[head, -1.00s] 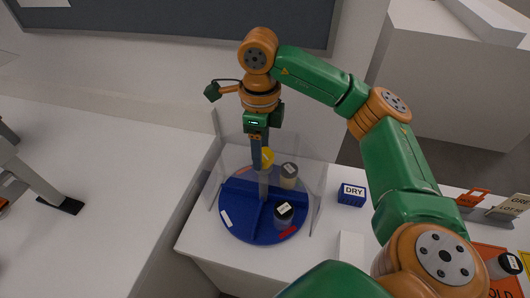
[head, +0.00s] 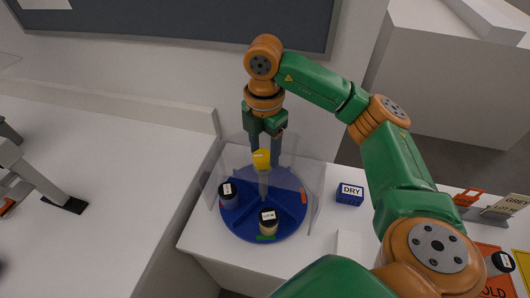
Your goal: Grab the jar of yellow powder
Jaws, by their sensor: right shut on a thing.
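My right gripper (head: 264,148) reaches down from above with its two dark fingers, shut on the yellow jar (head: 262,160). The jar is at the back of the round blue turntable (head: 287,219), mostly hidden by the fingers and clear panels. I cannot tell whether its base touches the turntable. A dark jar (head: 228,201) with a black labelled lid stands at the turntable's left. A tan jar (head: 268,229) with a black labelled lid stands at its front. My left gripper is not in view.
Clear upright panels surround part of the turntable. A blue box marked DRY (head: 349,195) and a white block (head: 349,245) stand to its right. A black-lidded jar (head: 499,263) is far right by an orange area. Grey legs (head: 42,183) stand on the bare left table.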

